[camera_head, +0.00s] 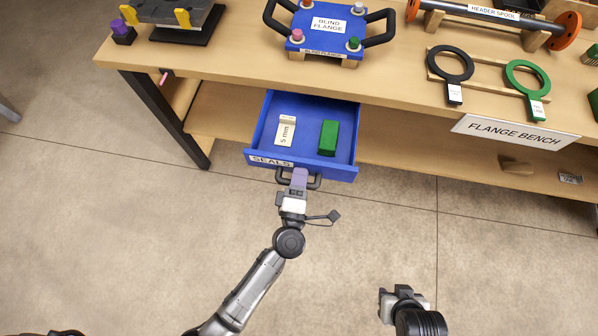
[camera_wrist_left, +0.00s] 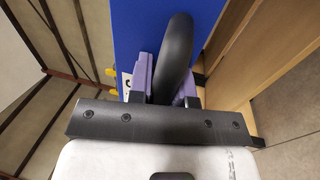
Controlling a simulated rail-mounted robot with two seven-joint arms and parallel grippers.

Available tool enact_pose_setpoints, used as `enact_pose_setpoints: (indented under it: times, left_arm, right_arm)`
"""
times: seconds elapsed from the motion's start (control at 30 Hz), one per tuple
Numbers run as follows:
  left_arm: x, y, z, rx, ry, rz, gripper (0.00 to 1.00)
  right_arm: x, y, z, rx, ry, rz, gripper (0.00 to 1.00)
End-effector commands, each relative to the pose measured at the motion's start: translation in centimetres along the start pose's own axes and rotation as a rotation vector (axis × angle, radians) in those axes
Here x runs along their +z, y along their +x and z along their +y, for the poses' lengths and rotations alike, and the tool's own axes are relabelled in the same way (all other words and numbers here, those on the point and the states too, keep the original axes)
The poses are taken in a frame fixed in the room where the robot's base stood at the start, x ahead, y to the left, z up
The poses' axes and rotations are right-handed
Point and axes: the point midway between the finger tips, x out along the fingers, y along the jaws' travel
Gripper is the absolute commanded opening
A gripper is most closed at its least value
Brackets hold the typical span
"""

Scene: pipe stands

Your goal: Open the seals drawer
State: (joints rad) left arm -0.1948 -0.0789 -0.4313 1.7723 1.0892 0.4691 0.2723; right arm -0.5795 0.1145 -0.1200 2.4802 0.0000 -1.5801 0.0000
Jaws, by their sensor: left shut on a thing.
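The blue seals drawer (camera_head: 306,166) is pulled out from under the bench top, and its inside shows. A white "SEALS" label is on its front at the left. Inside lie a white tag marked "5 mm" (camera_head: 285,132) and a green block (camera_head: 328,138). My left gripper (camera_head: 298,180) is shut on the dark drawer handle (camera_head: 314,183). In the left wrist view the purple fingers stand on both sides of the black handle (camera_wrist_left: 175,60), against the blue drawer front (camera_wrist_left: 138,35). My right gripper (camera_head: 396,292) is low in the head view, away from the drawer; its fingertips are unclear.
The flange bench (camera_head: 400,95) holds a blue blind flange (camera_head: 325,28), a black ring (camera_head: 450,64), a green ring (camera_head: 527,78) and a header spool (camera_head: 490,14). A lower shelf (camera_head: 400,148) runs beneath. The floor in front is clear.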

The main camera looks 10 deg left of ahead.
Motion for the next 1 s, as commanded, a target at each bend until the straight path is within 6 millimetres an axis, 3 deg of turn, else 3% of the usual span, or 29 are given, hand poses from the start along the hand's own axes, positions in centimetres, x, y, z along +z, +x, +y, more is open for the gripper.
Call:
enact_pose_setpoints:
  times: [0.07,0.1,0.33,0.67,1.0]
  left_arm:
    - [0.0,0.0,0.0,0.001,0.000,0.000,0.00]
    - [0.0,0.0,0.0,0.001,0.000,0.000,0.23]
    - [0.0,0.0,0.0,0.000,0.000,0.000,0.44]
    - [0.0,-0.6,0.0,-0.001,0.001,0.000,0.44]
    - [-0.1,-6.5,0.1,-0.003,0.002,-0.001,0.44]
  right_arm:
    - [0.0,0.0,0.0,0.000,0.000,-0.001,0.43]
    - [0.1,0.0,0.0,-0.001,0.000,-0.001,0.43]
    - [0.1,0.0,0.0,0.000,0.000,-0.002,0.43]
    - [0.1,-0.1,0.2,0.006,-0.009,-0.003,0.43]
    - [-0.2,-1.1,0.3,0.007,-0.009,-0.003,0.43]
